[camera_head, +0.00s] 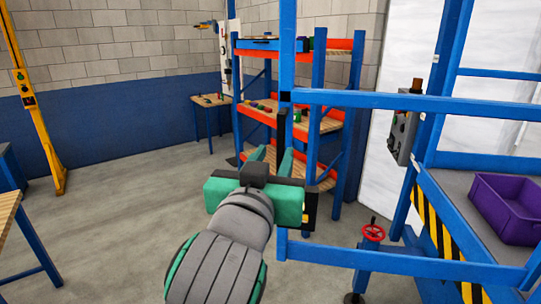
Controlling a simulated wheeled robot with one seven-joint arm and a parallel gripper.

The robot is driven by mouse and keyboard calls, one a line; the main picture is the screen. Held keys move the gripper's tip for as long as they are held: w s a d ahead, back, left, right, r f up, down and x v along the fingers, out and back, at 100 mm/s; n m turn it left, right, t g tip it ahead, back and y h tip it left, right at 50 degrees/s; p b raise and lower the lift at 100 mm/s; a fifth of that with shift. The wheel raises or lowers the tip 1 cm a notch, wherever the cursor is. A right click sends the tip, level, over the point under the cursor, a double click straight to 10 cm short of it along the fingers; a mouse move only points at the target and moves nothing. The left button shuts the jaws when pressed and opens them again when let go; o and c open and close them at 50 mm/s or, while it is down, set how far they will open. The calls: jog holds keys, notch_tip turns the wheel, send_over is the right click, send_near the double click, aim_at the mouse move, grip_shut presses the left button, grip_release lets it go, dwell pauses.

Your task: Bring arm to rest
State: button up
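My gripper (272,156) is at the middle of the head view, at the end of my arm, which reaches up and forward from the bottom edge. Its two teal fingers point away from me with a gap between them, and nothing shows in the gap. Part of the gripper's far side is hidden behind its teal and dark body. A blue frame post (287,60) stands close to the fingers on the right; I cannot tell whether they touch.
A blue and orange shelf (334,125) with small items stands beyond the gripper. On the right are a blue railing (420,103), a control box (404,135), a red handwheel (373,232) and a purple bin (507,207). The floor at left (120,210) is clear.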

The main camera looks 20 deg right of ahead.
jog(key=shift+s+d, duration=0.1)
jog(key=shift+d, duration=0.05)
jog(key=w+a+f+n+t+y, duration=0.1)
jog(key=w+a+f+n, duration=0.2)
jog(key=f, duration=0.6)
jog(key=w+a+f+n+y, duration=0.1)
jog(key=w+a+f+n, duration=0.15)
jog(key=f, duration=0.75)
jog(key=s+a+f+n+t+y, duration=0.1)
jog(key=s+a+f+y, duration=0.15)
jog(key=f, duration=0.75)
jog(key=s+a+f+n+y, duration=0.1)
jog(key=s+a+f+n, duration=0.15)
jog(key=f, duration=0.65)
jog(key=s+a+f+y, duration=0.2)
jog(key=s+f, duration=0.4)
jog(key=s, duration=0.2)
jog(key=s+a+f+y, duration=0.2)
jog(key=s+a+f, duration=0.1)
jog(key=s+f, duration=0.35)
jog(key=s+a+f+m+g, duration=0.1)
jog(key=s+a+f+m, duration=0.1)
jog(key=s, duration=1.6)
jog(key=shift+s+a+g, duration=0.15)
jog(key=shift+s+g, duration=0.1)
jog(key=shift+g, duration=0.05)
jog(key=shift+w+m, duration=0.15)
jog(key=shift+m, duration=0.15)
